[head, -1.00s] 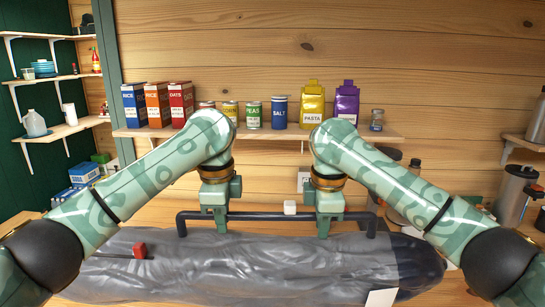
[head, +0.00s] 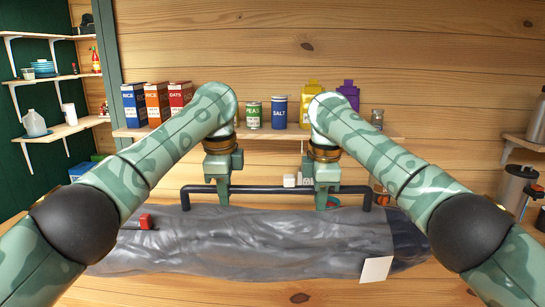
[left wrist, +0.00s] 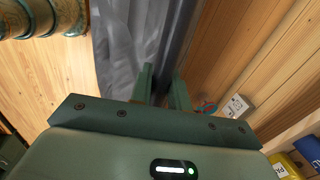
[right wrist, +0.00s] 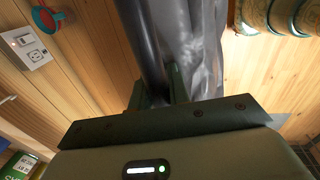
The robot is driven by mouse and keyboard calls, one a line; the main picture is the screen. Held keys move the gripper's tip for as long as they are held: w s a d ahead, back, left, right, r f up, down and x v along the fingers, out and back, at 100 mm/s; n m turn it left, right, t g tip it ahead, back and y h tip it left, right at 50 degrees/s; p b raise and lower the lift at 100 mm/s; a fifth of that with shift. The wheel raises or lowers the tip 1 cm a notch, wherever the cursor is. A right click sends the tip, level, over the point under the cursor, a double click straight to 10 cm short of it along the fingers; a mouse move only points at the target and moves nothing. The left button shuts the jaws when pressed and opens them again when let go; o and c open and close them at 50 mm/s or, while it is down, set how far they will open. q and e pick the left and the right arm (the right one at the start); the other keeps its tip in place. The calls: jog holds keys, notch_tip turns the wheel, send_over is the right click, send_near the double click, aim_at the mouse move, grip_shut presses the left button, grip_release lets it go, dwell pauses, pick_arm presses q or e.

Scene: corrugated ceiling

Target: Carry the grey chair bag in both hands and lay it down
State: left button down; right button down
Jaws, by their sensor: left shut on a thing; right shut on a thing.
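The grey chair bag (head: 250,245) is a long, shiny grey sack lying lengthwise across the head view, with a dark right end. A dark bar handle (head: 270,189) runs along its far side. My left gripper (head: 222,197) is shut on the handle's left part, and my right gripper (head: 321,199) is shut on its right part. The bag also shows beside the fingers in the left wrist view (left wrist: 125,40) and the right wrist view (right wrist: 195,50). A red toggle (head: 146,221) and a white tag (head: 376,269) are on it. Whether its underside touches the wooden surface is unclear.
The wooden surface (head: 250,292) is bare in front of the bag. A wall shelf (head: 265,134) with cartons and cans is behind my grippers. A round red-and-teal thing (right wrist: 46,19) is near the wall outlet (right wrist: 28,47). A steel flask (head: 515,188) stands at the right.

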pick_arm(q)
jog(key=shift+d+r, duration=0.1)
jog(key=shift+r, duration=0.25)
pick_arm(e)
jog(key=shift+a+r, duration=0.1)
jog(key=shift+r, duration=0.05)
